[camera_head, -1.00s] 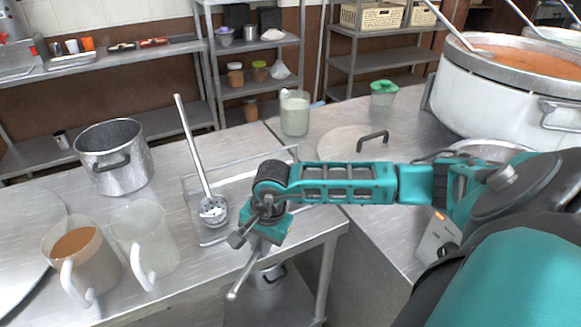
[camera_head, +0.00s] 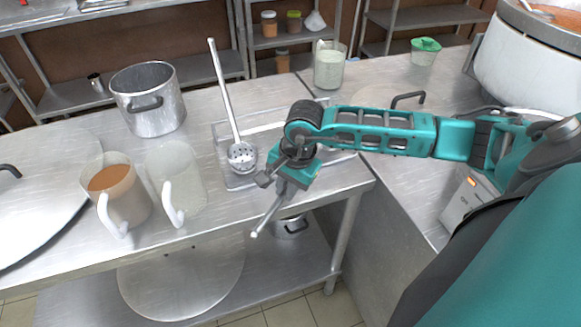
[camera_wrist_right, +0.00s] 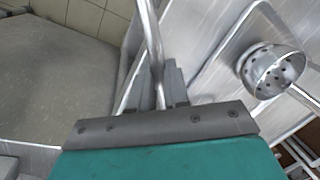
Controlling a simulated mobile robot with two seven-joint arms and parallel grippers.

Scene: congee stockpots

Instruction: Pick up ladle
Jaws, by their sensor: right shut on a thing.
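My right gripper (camera_head: 277,190) is at the front right of the clear tray (camera_head: 240,184), near the table edge. It is shut on a thin metal rod (camera_head: 263,220), which looks like a ladle handle. The rod's free end points down and left past the table edge; its other end is hidden behind my gripper. In the right wrist view the rod (camera_wrist_right: 152,40) runs between the fingers (camera_wrist_right: 160,88). A perforated ladle (camera_head: 242,157) rests in the tray with its long handle leaning up and back; its bowl also shows in the right wrist view (camera_wrist_right: 268,72). My left gripper is not in view.
Left of the tray stand a clear jug (camera_head: 180,185), a jug of brown liquid (camera_head: 117,190) and a metal pot (camera_head: 147,98). A large stockpot (camera_head: 530,70) stands at the back right. A lower shelf (camera_head: 270,275) runs under the table.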

